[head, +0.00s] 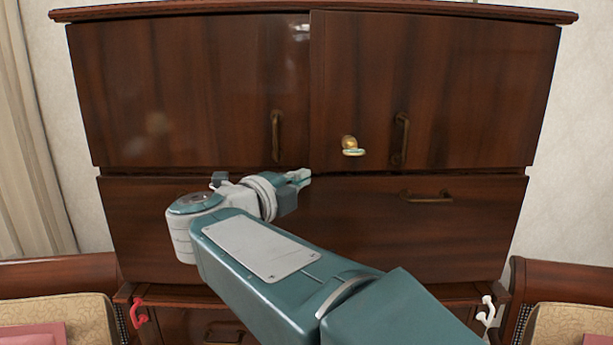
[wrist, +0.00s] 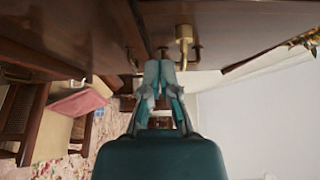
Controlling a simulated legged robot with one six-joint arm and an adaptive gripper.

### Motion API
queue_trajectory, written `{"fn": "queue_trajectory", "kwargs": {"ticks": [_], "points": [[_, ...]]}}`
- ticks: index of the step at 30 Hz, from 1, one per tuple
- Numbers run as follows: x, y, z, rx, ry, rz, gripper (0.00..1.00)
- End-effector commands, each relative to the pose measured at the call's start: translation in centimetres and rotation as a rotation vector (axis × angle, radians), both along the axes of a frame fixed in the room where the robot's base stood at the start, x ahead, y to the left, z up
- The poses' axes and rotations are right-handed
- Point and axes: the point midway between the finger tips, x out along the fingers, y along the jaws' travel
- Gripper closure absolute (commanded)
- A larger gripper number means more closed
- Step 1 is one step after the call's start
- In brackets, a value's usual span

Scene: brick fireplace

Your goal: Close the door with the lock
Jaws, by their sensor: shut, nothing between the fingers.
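The upper right door (head: 450,80) of a dark wooden cabinet carries a brass lock with a key (head: 350,146) and a bronze handle (head: 401,138). The upper left door (head: 180,90) has its own handle (head: 276,137). The right door's left edge lies along the left door's edge; I cannot tell if it is fully closed. My gripper (head: 305,177) is shut and empty, below and left of the lock, near the seam under the doors. In the wrist view, my fingertips (wrist: 160,68) are together, with the brass lock (wrist: 184,35) just beyond them; contact is unclear.
A wide drawer front with a handle (head: 427,197) lies below the doors, partly behind my arm. Cushioned wooden chairs stand at the lower left (head: 60,300) and lower right (head: 570,310). A curtain (head: 25,150) hangs at the left. A red hook (head: 139,313) and a white hook (head: 486,311) flank the cabinet's lower part.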

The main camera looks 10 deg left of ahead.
Motion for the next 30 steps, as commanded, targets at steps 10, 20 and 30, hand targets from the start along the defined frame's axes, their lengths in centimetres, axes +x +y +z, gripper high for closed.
{"fn": "queue_trajectory", "kwargs": {"ticks": [10,20,30], "points": [[-4.8,2.8,-0.1,-0.003,0.001,0.002,1.00],[-5.1,2.4,0.5,-0.011,-0.014,0.018,0.50],[-0.7,-3.5,4.8,-0.313,-0.139,0.353,0.50]]}}
